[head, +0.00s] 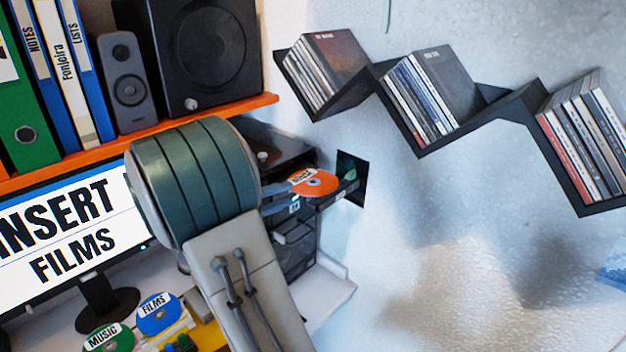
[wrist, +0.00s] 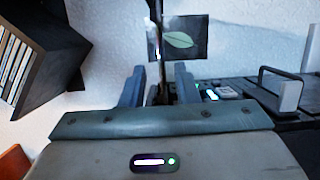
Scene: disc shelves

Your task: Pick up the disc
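An orange disc with a white label (head: 315,183) lies about flat at the opening of a black device, right of my arm in the head view. I cannot read its label. My gripper (head: 283,196) is largely hidden behind my own wrist. In the wrist view its two fingers (wrist: 158,84) stand apart, with a thin dark upright edge between them. This edge may be the disc or its tray, seen edge-on. I see no clear contact with the fingers. A blue FILMS disc (head: 159,313) and a green MUSIC disc (head: 108,339) lie on the desk.
The black device (head: 295,248) stands below and beside my gripper. A dark panel with a leaf picture (wrist: 180,38) is close ahead. A zigzag shelf (head: 452,139) with disc cases hangs at right. The monitor (head: 70,235) reads INSERT FILMS. An orange shelf (head: 105,148) holds binders and speakers.

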